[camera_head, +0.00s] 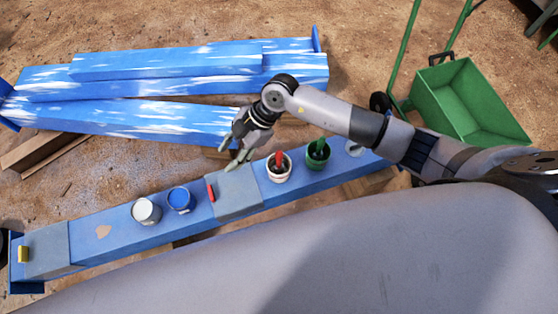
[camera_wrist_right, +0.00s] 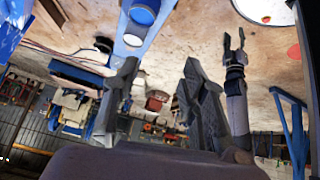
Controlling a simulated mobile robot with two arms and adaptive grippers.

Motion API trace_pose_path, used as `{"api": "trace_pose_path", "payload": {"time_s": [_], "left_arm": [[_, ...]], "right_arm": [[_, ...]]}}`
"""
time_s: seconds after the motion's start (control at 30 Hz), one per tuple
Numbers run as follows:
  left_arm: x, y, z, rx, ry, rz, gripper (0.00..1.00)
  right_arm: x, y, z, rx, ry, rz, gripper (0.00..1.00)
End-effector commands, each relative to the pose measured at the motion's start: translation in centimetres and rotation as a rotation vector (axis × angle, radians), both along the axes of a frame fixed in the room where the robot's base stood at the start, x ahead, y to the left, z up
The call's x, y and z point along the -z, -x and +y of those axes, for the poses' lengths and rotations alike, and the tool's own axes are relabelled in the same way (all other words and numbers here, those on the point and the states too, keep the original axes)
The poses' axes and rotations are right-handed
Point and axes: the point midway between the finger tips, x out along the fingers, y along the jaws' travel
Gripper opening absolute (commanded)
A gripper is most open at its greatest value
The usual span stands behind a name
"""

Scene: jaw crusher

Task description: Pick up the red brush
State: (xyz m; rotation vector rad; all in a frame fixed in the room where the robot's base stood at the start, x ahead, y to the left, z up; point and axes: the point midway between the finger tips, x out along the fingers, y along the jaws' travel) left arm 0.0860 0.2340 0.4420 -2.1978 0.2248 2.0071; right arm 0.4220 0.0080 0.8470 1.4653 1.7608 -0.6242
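A red brush handle (camera_head: 279,160) stands up out of a white pot (camera_head: 279,174) on the long blue beam in the head view. My right gripper (camera_head: 234,151) hangs left of that pot, above the far edge of the beam. Its fingers are spread and nothing shows between them. The spread fingers also show in the right wrist view (camera_wrist_right: 160,95). My left gripper (camera_wrist_right: 235,45) appears in the right wrist view with its fingers apart and empty. It is out of the head view.
A green pot (camera_head: 318,156) with a green handle stands right of the white one. Blue (camera_head: 180,200) and white (camera_head: 146,211) paint cans stand to the left. A small red item (camera_head: 211,191) lies by a grey patch (camera_head: 237,190). A green cart (camera_head: 458,103) stands behind my right arm.

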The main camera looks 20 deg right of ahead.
Motion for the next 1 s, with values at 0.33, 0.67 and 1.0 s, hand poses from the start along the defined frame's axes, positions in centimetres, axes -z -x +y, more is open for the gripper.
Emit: {"api": "trace_pose_path", "payload": {"time_s": [0.33,0.67,1.0], "left_arm": [[-0.4,-0.1,0.0,-0.003,0.0,-0.002,0.4],[3.8,-0.1,0.1,-0.004,0.0,-0.002,0.4],[9.1,-0.1,0.1,-0.004,0.0,-0.002,0.4]], "right_arm": [[1.8,-3.7,-13.6,0.213,0.648,0.004,0.39],[6.5,-3.7,-13.8,0.22,0.659,0.005,0.39],[12.4,-3.7,-13.8,0.218,0.657,0.004,0.39]]}}
